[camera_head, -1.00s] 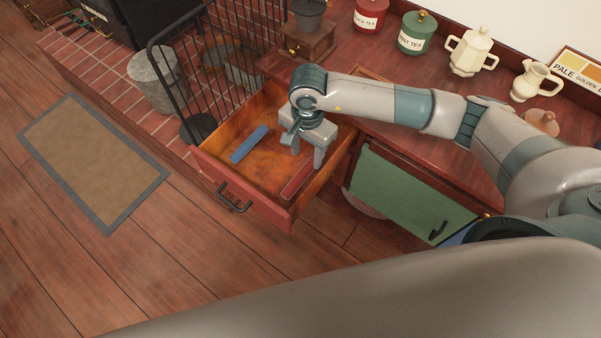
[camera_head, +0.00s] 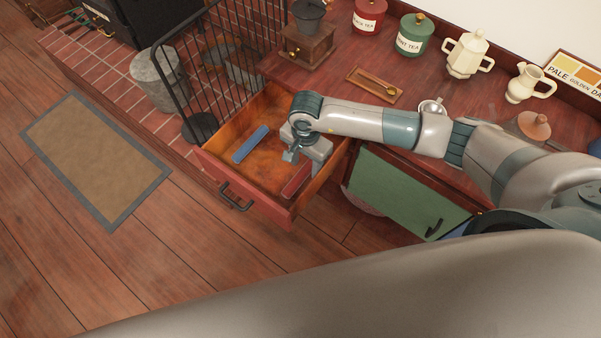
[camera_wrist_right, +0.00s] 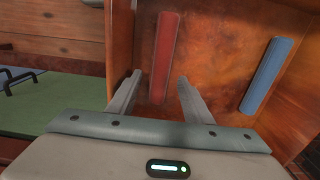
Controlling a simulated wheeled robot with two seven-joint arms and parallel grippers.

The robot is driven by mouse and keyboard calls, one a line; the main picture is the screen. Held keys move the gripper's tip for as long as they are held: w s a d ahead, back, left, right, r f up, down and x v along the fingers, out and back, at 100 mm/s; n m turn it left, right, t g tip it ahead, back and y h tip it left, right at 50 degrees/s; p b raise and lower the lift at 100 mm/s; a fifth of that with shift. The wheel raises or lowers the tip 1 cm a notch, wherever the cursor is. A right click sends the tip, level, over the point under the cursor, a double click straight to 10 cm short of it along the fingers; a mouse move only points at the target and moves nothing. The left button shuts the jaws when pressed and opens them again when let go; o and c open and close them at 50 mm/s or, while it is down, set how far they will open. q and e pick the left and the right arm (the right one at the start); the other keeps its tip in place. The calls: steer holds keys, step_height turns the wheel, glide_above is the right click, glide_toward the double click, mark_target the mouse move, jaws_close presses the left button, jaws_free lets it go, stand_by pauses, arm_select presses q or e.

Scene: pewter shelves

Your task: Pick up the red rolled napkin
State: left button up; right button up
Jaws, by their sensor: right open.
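The red rolled napkin (camera_head: 297,180) lies in the open drawer, near its right side wall in the head view. In the right wrist view the napkin (camera_wrist_right: 164,55) runs lengthwise away from the fingers, its near end between the two fingertips. My right gripper (camera_head: 302,160) is over the drawer; in the right wrist view its fingers (camera_wrist_right: 158,84) are spread apart with nothing held. The gripper hides part of the napkin in the head view. I cannot tell the height between fingers and napkin. My left gripper is not in view.
A blue rolled napkin (camera_head: 250,144) lies in the same drawer (camera_head: 240,196), which also shows beside the red one in the wrist view (camera_wrist_right: 266,74). The drawer walls stand close around. A green door (camera_head: 405,194) is right of the drawer. A black rack (camera_head: 222,62) stands left.

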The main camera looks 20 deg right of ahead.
steer(key=shift+f, duration=1.15)
steer(key=c, duration=1.2)
